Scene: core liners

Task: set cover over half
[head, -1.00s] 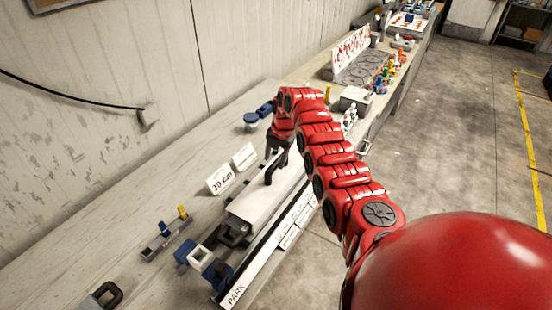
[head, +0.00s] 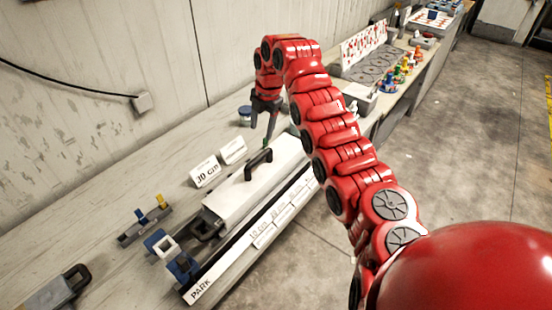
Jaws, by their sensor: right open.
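The long white cover (head: 240,198) lies lengthwise on the bench, over a holder with dark end parts. Its black loop handle (head: 258,164) stands up on top. What lies under the cover is hidden. My right gripper (head: 263,124) is open and empty, with its dark fingers just above and behind the handle, apart from it as far as I can tell. My left gripper is not in view.
A labelled strip reading PARK (head: 202,288) runs along the front edge. Blue and white blocks (head: 160,243) stand near the cover's near end. White cards (head: 205,171) stand behind it. A grey piece with a dark loop (head: 75,278) sits at lower left.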

